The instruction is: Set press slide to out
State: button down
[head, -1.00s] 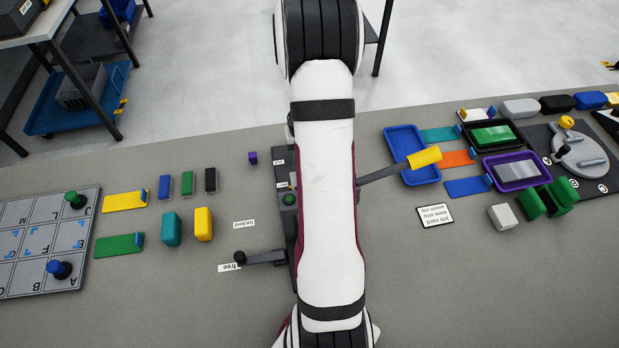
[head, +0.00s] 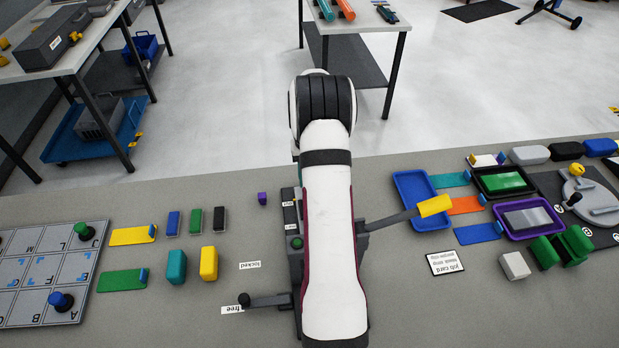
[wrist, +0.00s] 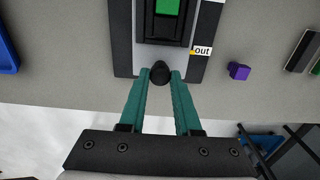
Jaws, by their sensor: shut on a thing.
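In the wrist view, my gripper (wrist: 160,74) has its two teal fingers closed on either side of a round black knob (wrist: 160,68). The knob is at the end of the press slide (wrist: 163,32), a dark carriage carrying a green block (wrist: 167,7). An "out" label (wrist: 202,50) lies beside the track, close to the knob. In the head view, my arm covers the gripper, the knob and much of the press (head: 294,262).
In the head view, a lever with a yellow grip (head: 435,205) reaches right from the press. A black-knobbed lock lever (head: 268,300) reaches left by the "free" label (head: 232,310). Trays and blocks crowd the right. A small purple block (wrist: 239,71) lies beyond the "out" label.

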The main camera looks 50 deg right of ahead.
jog(key=c, duration=0.6)
grip_release()
jog(key=shift+d, duration=0.1)
jog(key=shift+r, duration=0.15)
notch_tip(320, 180, up, 16)
jog(key=shift+f, duration=0.2)
jog(key=shift+w, duration=0.1)
jog(key=s+a+r+n+y, duration=0.1)
jog(key=a+r, duration=0.2)
jog(key=a, duration=1)
jog(key=s+a+r+n, duration=0.1)
jog(key=s+a+r, duration=0.15)
jog(key=a, duration=1.05)
jog(key=s+a+f, duration=0.2)
jog(key=s+a, duration=0.5)
jog(key=s+a+f+n, duration=0.1)
jog(key=s+a+f, duration=0.1)
jog(key=s+a, duration=0.5)
jog(key=shift+s+f+y, duration=0.3)
jog(key=shift+y, duration=0.1)
